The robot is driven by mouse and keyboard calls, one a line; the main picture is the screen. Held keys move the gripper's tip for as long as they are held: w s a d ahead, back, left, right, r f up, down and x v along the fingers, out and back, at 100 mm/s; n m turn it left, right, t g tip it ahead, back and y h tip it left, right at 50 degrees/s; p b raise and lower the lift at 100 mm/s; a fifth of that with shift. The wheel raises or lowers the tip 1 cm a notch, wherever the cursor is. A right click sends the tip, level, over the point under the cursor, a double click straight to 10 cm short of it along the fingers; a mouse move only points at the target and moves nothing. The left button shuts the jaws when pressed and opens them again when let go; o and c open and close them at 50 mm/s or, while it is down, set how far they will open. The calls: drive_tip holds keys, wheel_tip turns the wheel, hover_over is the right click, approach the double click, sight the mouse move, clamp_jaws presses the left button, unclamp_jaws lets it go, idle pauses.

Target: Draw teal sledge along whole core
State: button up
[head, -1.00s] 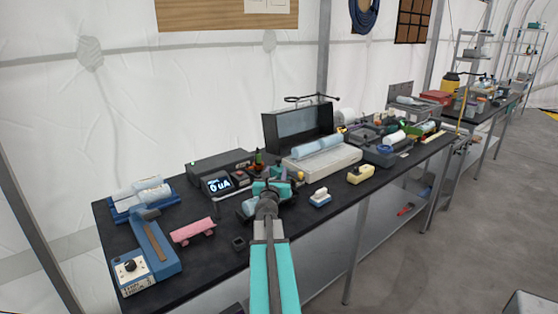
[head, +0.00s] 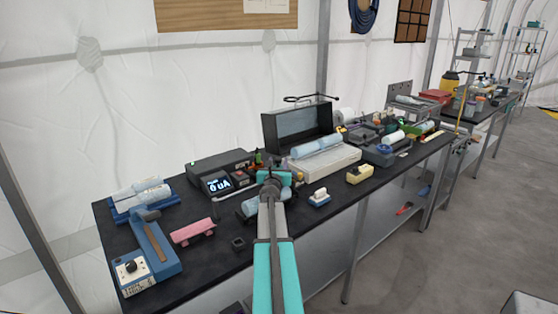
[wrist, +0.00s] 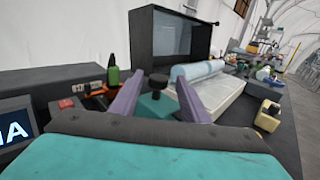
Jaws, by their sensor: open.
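My gripper (wrist: 159,82) is open in the wrist view, its two purple fingers spread apart. A teal block with a black knob, which looks like the teal sledge (wrist: 155,108), shows between and beyond the fingers. I cannot tell whether they touch it. In the head view my wrist hides the sledge and fingers. The core, a pale blue cylinder (head: 317,146), lies on a long white bed (head: 325,163) behind and right of my gripper. It also shows in the wrist view (wrist: 198,70).
An open dark case (head: 298,122) stands behind the core. A meter display (head: 218,185) is left of my gripper, with a green bottle (wrist: 113,78) near it.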

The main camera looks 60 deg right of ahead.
drive_tip(key=shift+x, duration=1.25)
drive_tip(key=shift+a, duration=0.1)
drive_tip(key=shift+c, duration=0.3)
